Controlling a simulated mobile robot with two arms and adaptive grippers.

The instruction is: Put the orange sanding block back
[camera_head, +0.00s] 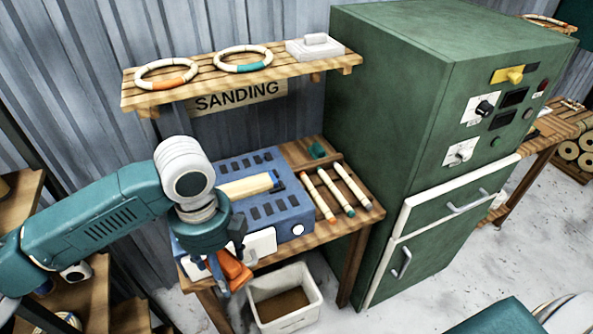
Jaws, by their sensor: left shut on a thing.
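The orange sanding block (236,269) is held in my left gripper (232,272), which points down and is shut on it. The gripper is at the front left of the blue sanding machine (296,222), by the front edge of the wooden bench (334,229). My arm and gripper hide part of the block and the machine's left side. A small teal block (316,151) rests at the back of the bench, right of the machine. My right gripper is not in view.
Several marked rods (334,193) lie on the bench's right side. A white bin (286,321) stands below the front edge. A tall green cabinet (415,120) bounds the right.

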